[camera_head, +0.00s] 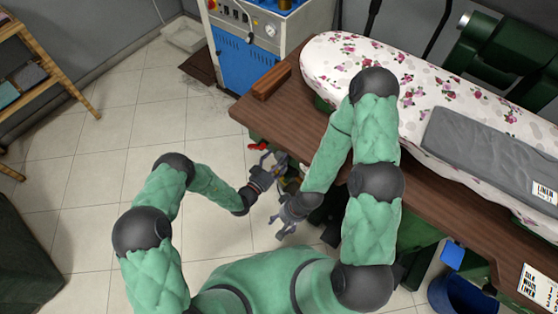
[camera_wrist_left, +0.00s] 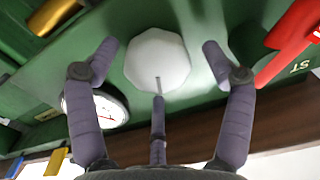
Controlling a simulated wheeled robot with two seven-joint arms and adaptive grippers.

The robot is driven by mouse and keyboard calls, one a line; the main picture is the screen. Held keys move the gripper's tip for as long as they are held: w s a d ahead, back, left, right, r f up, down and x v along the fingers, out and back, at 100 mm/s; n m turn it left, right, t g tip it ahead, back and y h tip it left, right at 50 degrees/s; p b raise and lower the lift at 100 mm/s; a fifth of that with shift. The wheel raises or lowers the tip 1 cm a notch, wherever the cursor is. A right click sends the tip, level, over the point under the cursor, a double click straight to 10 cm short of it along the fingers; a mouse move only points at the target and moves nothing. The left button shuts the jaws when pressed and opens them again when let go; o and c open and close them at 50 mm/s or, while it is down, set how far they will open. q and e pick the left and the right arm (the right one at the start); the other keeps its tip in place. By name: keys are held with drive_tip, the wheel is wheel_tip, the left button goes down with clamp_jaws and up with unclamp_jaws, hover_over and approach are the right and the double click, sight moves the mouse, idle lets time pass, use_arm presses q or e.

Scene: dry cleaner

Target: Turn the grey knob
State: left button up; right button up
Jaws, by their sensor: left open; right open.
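The light grey faceted knob (camera_wrist_left: 158,60) sits on a green panel in the left wrist view. A dark line marks its lower edge. My left gripper (camera_head: 274,163) is open, with its fingers spread on both sides of the knob and a third finger below it. I see gaps between the side fingers and the knob; whether the lower finger touches it I cannot tell. In the head view the knob is hidden under the table edge and my gripper. My right gripper (camera_head: 285,226) is open and empty, lower and nearer my body.
A round white gauge (camera_wrist_left: 104,111) is left of the knob and a red lever (camera_wrist_left: 292,42) is at the right. A brown table (camera_head: 262,110) with a floral ironing board (camera_head: 345,62) stands above. Floor tiles (camera_head: 110,155) at left are clear.

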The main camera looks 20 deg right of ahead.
use_arm(q)
drive_tip(key=shift+w+d, duration=0.15)
drive_tip(key=shift+d, duration=0.05)
drive_tip(key=c, duration=1.1)
drive_tip(key=shift+w+r, duration=0.1)
